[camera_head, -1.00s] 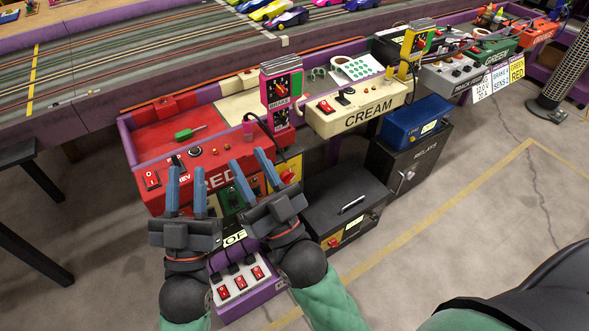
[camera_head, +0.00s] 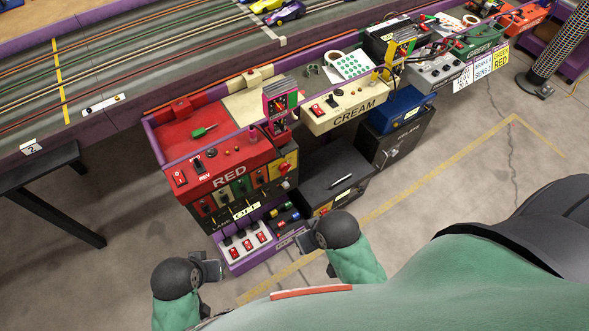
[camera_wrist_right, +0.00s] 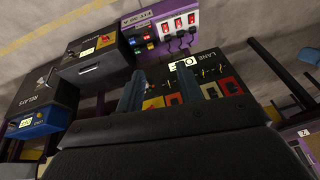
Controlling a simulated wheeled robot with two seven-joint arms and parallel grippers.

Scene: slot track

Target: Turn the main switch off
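In the head view, a yellow plate with a red knob (camera_head: 285,165) sits at the right end of a row of coloured plates on the dark front under the RED panel. An OFF label (camera_head: 246,211) is below the row; it also shows in the right wrist view (camera_wrist_right: 183,63). I cannot tell for certain which control is the main switch. My right gripper (camera_wrist_right: 155,82) is open and empty, its blue fingers apart before the plates in its wrist view.
A red rocker (camera_head: 179,177) is on the RED panel. A power strip with red switches (camera_head: 248,243) lies below the plates. A dark box (camera_head: 335,180) stands to the right, near the RELAYS cabinet (camera_head: 393,146). A black table (camera_head: 45,185) is at left. Open floor lies in front.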

